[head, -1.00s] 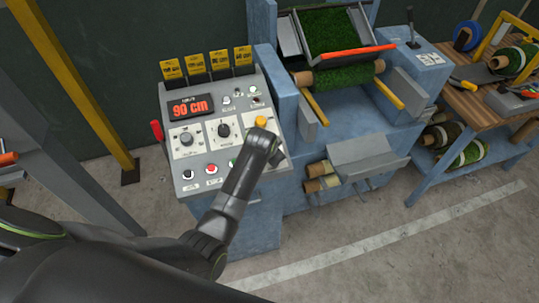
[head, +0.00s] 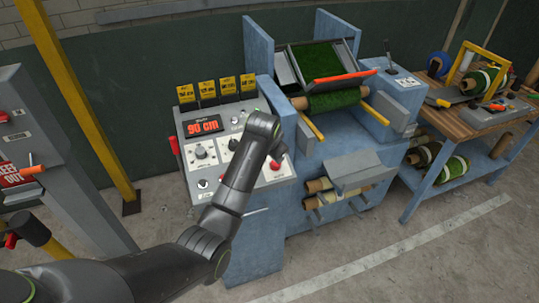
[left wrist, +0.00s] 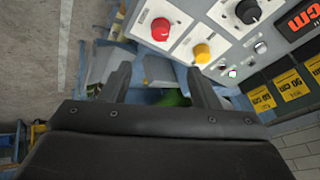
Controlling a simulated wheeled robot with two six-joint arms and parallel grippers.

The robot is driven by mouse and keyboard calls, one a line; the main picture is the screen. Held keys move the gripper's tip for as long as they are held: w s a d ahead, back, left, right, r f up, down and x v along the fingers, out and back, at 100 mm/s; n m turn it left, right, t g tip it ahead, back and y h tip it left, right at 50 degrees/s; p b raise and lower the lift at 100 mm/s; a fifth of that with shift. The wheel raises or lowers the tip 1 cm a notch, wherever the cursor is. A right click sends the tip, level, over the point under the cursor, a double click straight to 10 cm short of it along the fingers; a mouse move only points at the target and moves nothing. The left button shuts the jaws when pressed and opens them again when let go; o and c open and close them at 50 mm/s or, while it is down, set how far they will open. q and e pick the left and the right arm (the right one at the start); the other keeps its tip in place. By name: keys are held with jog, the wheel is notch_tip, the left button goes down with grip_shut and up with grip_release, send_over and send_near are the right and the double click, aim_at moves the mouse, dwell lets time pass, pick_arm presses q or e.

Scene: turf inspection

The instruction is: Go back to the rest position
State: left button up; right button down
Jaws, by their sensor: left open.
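My left arm comes in from the left in the head view and reaches up in front of the grey control panel (head: 205,155). Its wrist end covers part of the panel, and the fingers are hidden there. In the left wrist view my left gripper (left wrist: 162,88) is open, with its two fingers apart and nothing between them. Beyond the fingers are a red button (left wrist: 161,29), a yellow button (left wrist: 202,53) and a black knob (left wrist: 248,12), with no visible contact. My right gripper is not in view.
The panel display (head: 203,126) reads 90 cm. A blue machine with a green turf roll (head: 335,103) stands right of the panel. A wooden workbench (head: 465,120) is at the far right. A yellow post (head: 85,110) stands at left. The concrete floor in front is clear.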

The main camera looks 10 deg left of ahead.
pick_arm(q)
jog(key=shift+w+f, duration=0.1)
jog(key=shift+w, duration=0.1)
jog(key=s+a+f+n+g+b, duration=0.1)
jog(key=s+a+f+b, duration=0.35)
jog(key=f, duration=0.85)
jog(key=s+a+f+n+g+b, duration=0.1)
jog(key=s+a+f, duration=0.1)
jog(key=s+f, duration=0.9)
jog(key=s+a+f+n+g+b, duration=0.1)
jog(key=s+a+f+b, duration=0.2)
jog(key=f, duration=1.3)
jog(key=s+a+f+n+b, duration=0.1)
jog(key=s+a+f+b, duration=0.1)
jog(key=s+f, duration=0.6)
jog(key=s+a+f+n+g+b, duration=0.1)
jog(key=s+f, duration=0.6)
jog(key=s, duration=1.2)
jog(key=s+a+f+n+g+b, duration=0.1)
jog(key=s+a+f+n+b, duration=0.1)
jog(key=s+f, duration=0.6)
jog(key=s+a+b, duration=0.1)
jog(key=s+a, duration=0.1)
jog(key=s, duration=0.4)
jog(key=shift+s+f+y, duration=0.2)
jog(key=shift+f+y, duration=0.1)
jog(key=shift+y, duration=0.1)
